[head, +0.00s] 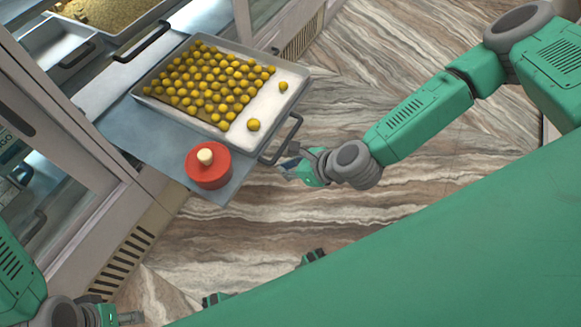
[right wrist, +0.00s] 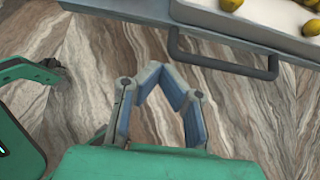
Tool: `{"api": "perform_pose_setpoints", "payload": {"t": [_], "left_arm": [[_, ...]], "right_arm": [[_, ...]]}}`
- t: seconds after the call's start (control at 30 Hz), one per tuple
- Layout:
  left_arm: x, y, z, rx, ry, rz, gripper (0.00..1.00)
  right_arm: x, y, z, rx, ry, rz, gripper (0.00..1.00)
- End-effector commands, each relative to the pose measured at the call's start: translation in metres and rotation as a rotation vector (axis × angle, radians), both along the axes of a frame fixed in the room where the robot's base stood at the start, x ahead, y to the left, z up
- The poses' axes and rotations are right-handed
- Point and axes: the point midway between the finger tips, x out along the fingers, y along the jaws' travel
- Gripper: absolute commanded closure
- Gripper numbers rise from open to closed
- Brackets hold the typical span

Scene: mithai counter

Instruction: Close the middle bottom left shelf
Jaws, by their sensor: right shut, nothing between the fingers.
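The pulled-out grey shelf (head: 160,143) juts from the counter over the floor. A dark bar handle (head: 283,143) is on its front edge. My right gripper (head: 288,168) is just in front of the handle, low and beside it. In the right wrist view, the handle (right wrist: 222,67) is up and to the right of my right gripper (right wrist: 163,72). Its fingers are shut with nothing between them, apart from the handle. My left gripper (head: 124,318) is partly in view at the bottom left, far from the shelf; its fingers do not show clearly.
A metal tray (head: 292,68) with many yellow sweets (head: 205,85) and a red pot (head: 208,168) with a cream knob stand on the shelf. Another shelf handle (head: 142,42) and sweets tray (head: 62,20) are farther back. The marble floor (head: 350,60) around my right arm is clear.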

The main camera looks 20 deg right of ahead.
Motion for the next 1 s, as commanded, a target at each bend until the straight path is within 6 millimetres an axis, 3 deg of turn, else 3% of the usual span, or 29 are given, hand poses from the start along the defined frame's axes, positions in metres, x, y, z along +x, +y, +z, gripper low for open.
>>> {"api": "perform_pose_setpoints", "payload": {"t": [0.03,0.2,0.5,1.0], "left_arm": [[0.0,0.0,-0.008,0.0,0.0,0.0,0.53],[0.0,0.0,-0.02,0.0,0.001,0.0,0.53],[-0.001,0.0,-0.028,0.0,0.001,0.0,0.53],[-0.001,0.0,-0.028,0.0,0.001,0.0,0.53]], "right_arm": [[0.007,0.006,-0.012,-0.001,-0.001,0.003,1.0],[0.027,0.022,-0.035,-0.001,-0.002,0.003,1.0],[0.055,0.044,-0.031,-0.001,-0.002,0.003,1.0],[0.057,0.047,-0.03,-0.001,-0.001,0.002,1.0]]}}
